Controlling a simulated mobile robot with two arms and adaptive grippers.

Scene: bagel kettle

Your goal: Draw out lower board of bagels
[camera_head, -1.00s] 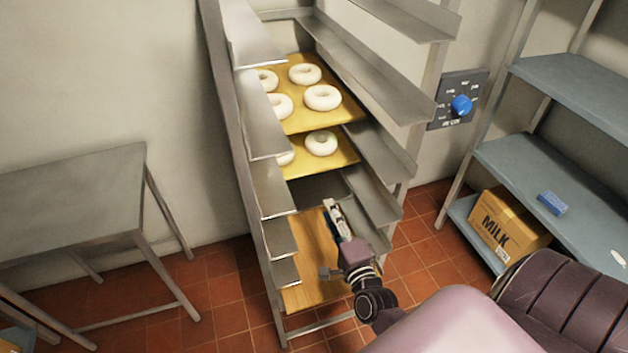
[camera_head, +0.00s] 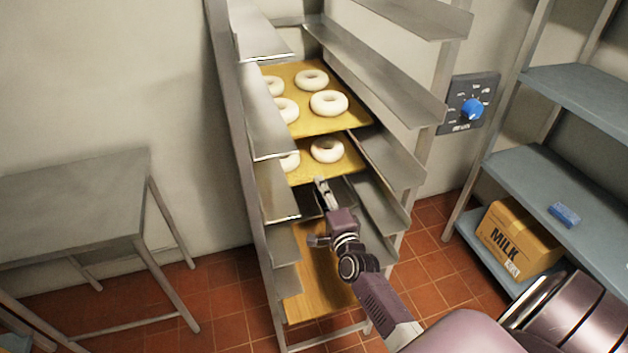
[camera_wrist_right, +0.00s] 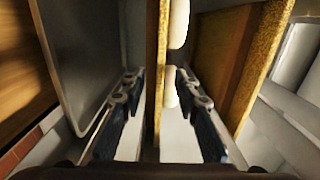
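The lower board of bagels (camera_head: 338,166) lies level in the metal rack, with white bagels (camera_head: 327,150) on it. My right gripper (camera_head: 320,184) is at its front edge. In the right wrist view, the gripper (camera_wrist_right: 160,92) is open, with one finger on each side of the board (camera_wrist_right: 154,70); gaps show between fingers and board. Bagels (camera_wrist_right: 178,28) show on one face of the board there. The upper board of bagels (camera_head: 350,122) sits one level above. The rack's left rails hide part of both boards. My left gripper is out of view.
A dark tray (camera_wrist_right: 82,50) lies just below the lower bagel board, and a bare wooden board (camera_head: 305,290) lies at the rack's bottom. A metal table (camera_head: 80,205) stands left. Blue shelves (camera_head: 548,190) with a milk box (camera_head: 517,240) stand right.

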